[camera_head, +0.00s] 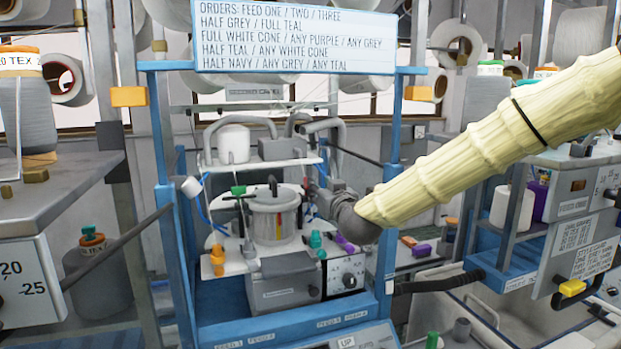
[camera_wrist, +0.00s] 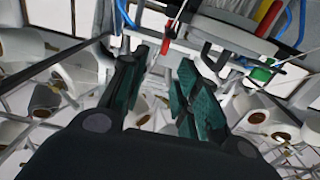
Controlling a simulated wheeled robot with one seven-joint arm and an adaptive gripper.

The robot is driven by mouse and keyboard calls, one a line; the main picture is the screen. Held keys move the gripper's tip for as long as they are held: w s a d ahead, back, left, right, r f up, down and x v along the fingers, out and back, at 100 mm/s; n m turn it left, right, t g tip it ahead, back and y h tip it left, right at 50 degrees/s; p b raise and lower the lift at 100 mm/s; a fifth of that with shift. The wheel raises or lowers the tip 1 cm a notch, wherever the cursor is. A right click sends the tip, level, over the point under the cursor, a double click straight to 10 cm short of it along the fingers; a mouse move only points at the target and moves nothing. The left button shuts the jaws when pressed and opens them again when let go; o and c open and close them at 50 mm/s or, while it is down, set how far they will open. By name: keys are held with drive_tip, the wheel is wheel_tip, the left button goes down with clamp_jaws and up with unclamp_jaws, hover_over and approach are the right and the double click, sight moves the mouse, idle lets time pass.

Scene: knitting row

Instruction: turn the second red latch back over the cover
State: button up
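In the head view, a round grey drum (camera_head: 274,222) with a flat cover (camera_head: 272,198) stands in the blue frame. Coloured strips show on its front, one of them red, but I cannot make out the latches there. In the wrist view, a thin red piece (camera_wrist: 179,22), perhaps a latch, lies just beyond my gripper (camera_wrist: 165,70). A second, larger red piece (camera_wrist: 268,18) shows at the upper right, beside a yellow one. My gripper is open, its two teal-padded fingers apart with nothing seen held between them. In the head view its fingers cannot be made out.
The blue frame's posts (camera_head: 164,170) and a shelf with a white cone (camera_head: 234,144) stand close around the drum. An orange peg (camera_head: 217,262) and a grey control box (camera_head: 283,281) are in front.

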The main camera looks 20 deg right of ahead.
sight(307, 188)
drive_tip(key=shift+w+a+f+p, duration=0.15)
drive_tip(key=shift+w+p, duration=0.85)
drive_tip(key=shift+w, duration=1.35)
drive_tip(key=shift+w+a+r+p, duration=0.15)
drive_tip(key=shift+w+p, duration=0.85)
drive_tip(key=shift+w, duration=1.3)
drive_tip(key=shift+f, duration=0.15)
